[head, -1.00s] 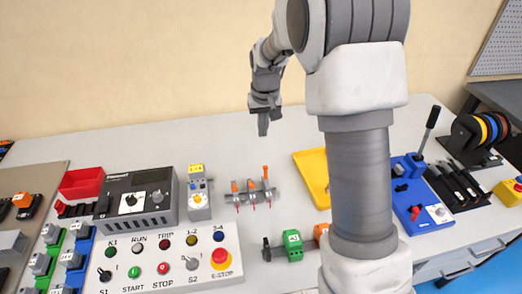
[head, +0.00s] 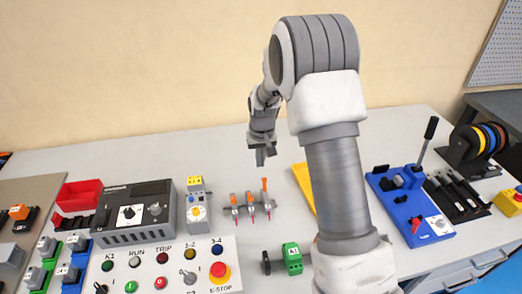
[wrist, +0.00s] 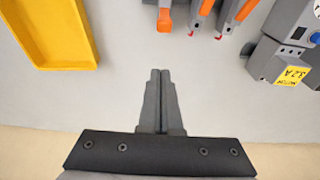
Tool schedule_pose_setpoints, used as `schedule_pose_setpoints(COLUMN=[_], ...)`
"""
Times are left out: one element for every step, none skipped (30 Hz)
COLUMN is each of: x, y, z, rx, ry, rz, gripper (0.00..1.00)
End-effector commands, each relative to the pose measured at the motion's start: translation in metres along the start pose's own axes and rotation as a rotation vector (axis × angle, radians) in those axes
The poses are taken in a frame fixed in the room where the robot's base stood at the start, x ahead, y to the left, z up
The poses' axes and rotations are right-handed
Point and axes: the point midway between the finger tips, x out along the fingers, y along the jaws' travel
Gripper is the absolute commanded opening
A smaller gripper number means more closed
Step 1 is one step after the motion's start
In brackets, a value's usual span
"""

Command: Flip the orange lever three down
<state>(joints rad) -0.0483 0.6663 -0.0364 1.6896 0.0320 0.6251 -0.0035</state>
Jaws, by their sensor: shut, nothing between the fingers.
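Three orange levers stand in a row on a grey base (head: 251,211) in the middle of the bench; no numbers on them are readable. The rightmost lever (head: 265,185) reaches higher in the head view than the middle lever (head: 249,197) and the left lever (head: 234,199). In the wrist view the row is turned round, and that same rightmost lever (wrist: 164,20) shows at the left, nearly in line with my fingertips. My gripper (head: 262,160) is shut and empty, pointing down behind the levers on the wall side, apart from them. It also shows in the wrist view (wrist: 160,73).
A yellow tray (head: 303,182) lies right of the levers, partly hidden by my arm. A grey device with a yellow label (head: 197,208) stands close on their left. A green block (head: 292,258) stands in front. The bench behind the levers is clear.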

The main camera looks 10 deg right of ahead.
Motion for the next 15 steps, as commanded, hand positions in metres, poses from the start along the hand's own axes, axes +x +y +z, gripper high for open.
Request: schedule_pose_setpoints(x=[0.013,0.02,0.014,0.012,0.01,0.009,0.008,0.007,0.006,0.005,0.005,0.004,0.004,0.003,0.003], y=[0.0,0.0,0.0,0.0,0.0,0.0,0.0,0.0,0.0,0.0,0.0,0.0,0.0,0.0,0.0], z=[0.001,0.001,0.005,0.009,0.013,0.017,0.02,0.023,0.027,0.029,0.031,0.033,0.034,0.035,0.036], rx=[0.0,0.0,0.0,0.0,0.0,0.0,0.0,0.0,0.001,0.001,0.001,0.001,0.001,0.001,0.001], ry=[-0.004,-0.004,0.001,0.001,0.001,0.001,0.002,0.001,0.001,0.001,0.001,0.001,0.002,0.002,0.002], rz=[0.0,0.0,0.0,0.0,-0.001,0.0,0.0,0.0,0.0,0.0,0.0,0.0,0.0,0.0,0.0], gripper=[0.0,0.0,0.0,0.0,0.0,0.0,0.0,0.0,0.0,0.0,0.0,0.0,0.0,0.0,0.0])
